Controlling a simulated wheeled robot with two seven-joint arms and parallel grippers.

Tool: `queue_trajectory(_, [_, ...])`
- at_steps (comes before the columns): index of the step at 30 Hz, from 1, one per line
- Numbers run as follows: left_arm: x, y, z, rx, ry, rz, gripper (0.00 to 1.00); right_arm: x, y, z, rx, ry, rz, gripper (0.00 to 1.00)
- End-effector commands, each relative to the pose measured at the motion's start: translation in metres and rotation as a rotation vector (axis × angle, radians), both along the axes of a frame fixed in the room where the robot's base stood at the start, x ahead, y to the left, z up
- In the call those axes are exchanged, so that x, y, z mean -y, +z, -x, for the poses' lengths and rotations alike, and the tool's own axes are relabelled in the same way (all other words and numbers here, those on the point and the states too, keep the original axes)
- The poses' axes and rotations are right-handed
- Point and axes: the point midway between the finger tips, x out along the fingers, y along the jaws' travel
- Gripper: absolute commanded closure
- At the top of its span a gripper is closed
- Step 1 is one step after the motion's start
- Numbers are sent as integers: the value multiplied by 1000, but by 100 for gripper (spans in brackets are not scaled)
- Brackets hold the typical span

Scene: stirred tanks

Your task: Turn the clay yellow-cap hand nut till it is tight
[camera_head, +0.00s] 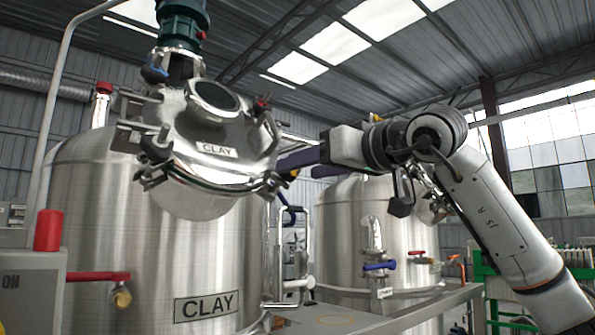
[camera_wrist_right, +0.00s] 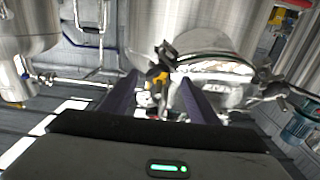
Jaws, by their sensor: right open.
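The clay tank (camera_head: 150,220) stands at the left in the head view, with a CLAY plate on its shell and on its round steel lid (camera_head: 215,165). Several hand nuts sit around the lid's rim. My right gripper (camera_head: 288,163) reaches in from the right, its dark purple fingers at the lid's right edge. In the right wrist view, the fingers (camera_wrist_right: 155,88) are apart, and the yellow-cap hand nut (camera_wrist_right: 157,78) shows between or just beyond their tips. Contact cannot be told. In the head view the yellow cap is mostly hidden by the fingers. My left gripper is out of view.
A second steel tank (camera_head: 365,225) stands behind my right arm, with a blue-handled valve (camera_head: 379,266). A red-handled valve (camera_head: 100,277) juts out at the left. A green motor (camera_head: 183,20) rises above the lid. Pipes (camera_head: 295,240) run between the tanks.

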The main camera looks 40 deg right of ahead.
Motion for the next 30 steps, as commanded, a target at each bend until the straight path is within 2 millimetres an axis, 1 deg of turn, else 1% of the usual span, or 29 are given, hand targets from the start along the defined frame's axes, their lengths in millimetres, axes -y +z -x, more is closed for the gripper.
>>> queue_trajectory(1, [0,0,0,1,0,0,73,-1,0,-8,-1,1,-1,45])
queue_trajectory(3, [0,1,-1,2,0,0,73,-1,0,-16,-1,1,-2,45])
queue_trajectory(6, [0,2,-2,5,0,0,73,-2,0,-23,0,2,0,45])
queue_trajectory(10, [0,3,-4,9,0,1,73,-2,0,-26,0,1,0,45])
queue_trajectory(16, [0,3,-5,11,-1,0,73,-2,0,-26,1,1,0,45])
queue_trajectory(23, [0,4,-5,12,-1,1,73,-2,0,-26,1,1,0,84])
queue_trajectory(24, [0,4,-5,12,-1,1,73,-2,0,-26,1,1,0,86])
queue_trajectory(30, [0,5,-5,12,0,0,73,-2,1,-26,0,-7,-13,86])
